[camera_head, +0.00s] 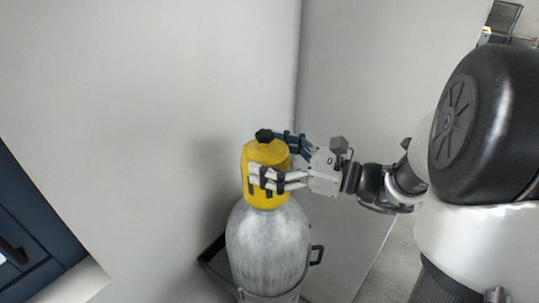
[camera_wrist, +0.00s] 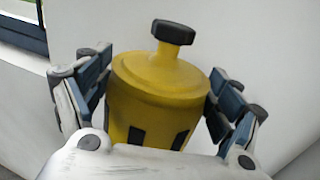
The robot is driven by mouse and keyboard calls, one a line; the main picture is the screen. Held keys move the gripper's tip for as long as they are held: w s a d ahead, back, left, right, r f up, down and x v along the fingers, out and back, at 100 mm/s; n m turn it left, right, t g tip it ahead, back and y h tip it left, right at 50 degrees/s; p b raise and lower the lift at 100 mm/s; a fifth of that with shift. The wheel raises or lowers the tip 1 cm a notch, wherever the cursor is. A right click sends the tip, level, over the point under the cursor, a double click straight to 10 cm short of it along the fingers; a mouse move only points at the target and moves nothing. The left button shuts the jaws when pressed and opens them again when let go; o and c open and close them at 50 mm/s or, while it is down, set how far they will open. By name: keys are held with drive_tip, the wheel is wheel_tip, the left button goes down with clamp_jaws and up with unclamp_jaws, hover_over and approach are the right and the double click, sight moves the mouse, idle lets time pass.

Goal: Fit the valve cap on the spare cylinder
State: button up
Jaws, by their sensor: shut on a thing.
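The valve cap (camera_head: 265,160) is a yellow cylinder with a black knob on top. It stands upright over the top of the spare cylinder (camera_head: 267,246), a grey gas bottle. My gripper (camera_head: 279,163) is shut on the cap from the right, with fingers on either side of it. In the wrist view the cap (camera_wrist: 160,92) sits between the fingers of my gripper (camera_wrist: 158,100), its knob pointing up and two dark slots low on its side. The cap's lower edge meets the cylinder's shoulder in the head view; whether it is fully seated I cannot tell.
The cylinder stands in a dark-framed trolley (camera_head: 214,250) with a handle (camera_head: 317,255) at its right. Pale walls (camera_head: 150,100) stand close behind, meeting in a corner. A dark blue cabinet (camera_head: 30,235) is at the lower left. Grey floor (camera_head: 385,265) shows at the lower right.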

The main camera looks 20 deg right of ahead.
drive_tip(key=shift+d+f, duration=0.1)
drive_tip(key=shift+f, duration=0.25)
drive_tip(key=shift+f, duration=0.35)
idle(0.5)
drive_tip(key=o, duration=1.3)
